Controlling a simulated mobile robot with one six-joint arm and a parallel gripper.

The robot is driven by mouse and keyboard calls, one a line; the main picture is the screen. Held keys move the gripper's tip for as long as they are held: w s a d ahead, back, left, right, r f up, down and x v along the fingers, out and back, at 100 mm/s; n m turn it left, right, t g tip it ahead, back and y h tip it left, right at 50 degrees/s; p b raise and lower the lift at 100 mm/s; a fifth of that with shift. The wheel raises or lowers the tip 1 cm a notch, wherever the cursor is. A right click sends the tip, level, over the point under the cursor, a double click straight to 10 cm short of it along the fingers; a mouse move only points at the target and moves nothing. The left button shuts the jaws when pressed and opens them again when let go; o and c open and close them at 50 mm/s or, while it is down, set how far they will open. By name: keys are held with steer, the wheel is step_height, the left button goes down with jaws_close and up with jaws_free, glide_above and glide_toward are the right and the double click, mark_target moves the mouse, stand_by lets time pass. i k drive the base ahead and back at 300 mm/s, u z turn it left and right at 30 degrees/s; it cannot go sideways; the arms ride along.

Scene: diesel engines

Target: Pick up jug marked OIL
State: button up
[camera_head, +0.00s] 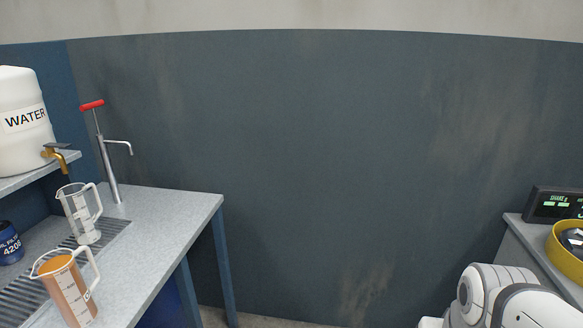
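A clear measuring jug with amber-brown liquid (69,292) stands on the grey bench at the lower left. Its handle points right, and its base is near the bottom edge of the picture. A second clear jug (79,214), seemingly empty, stands farther back on the slotted drain strip, near the water tap. I cannot read the word OIL on either jug. White rounded links of my arm show at the lower right, far from both jugs. My gripper is not in view.
A white WATER container (23,122) with a brass tap sits on a shelf at left. A red-handled pump (107,155) stands on the bench (170,215). A blue can (9,243) is at the left edge. A yellow-rimmed bowl (564,256) and green display (556,203) are at right.

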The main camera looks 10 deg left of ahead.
mark_target(60, 274)
steer(key=i, duration=2)
steer(key=u, duration=0.5)
steer(key=k, duration=0.1)
steer(key=u, duration=3.55)
steer(key=i, duration=1)
steer(key=u, duration=0.05)
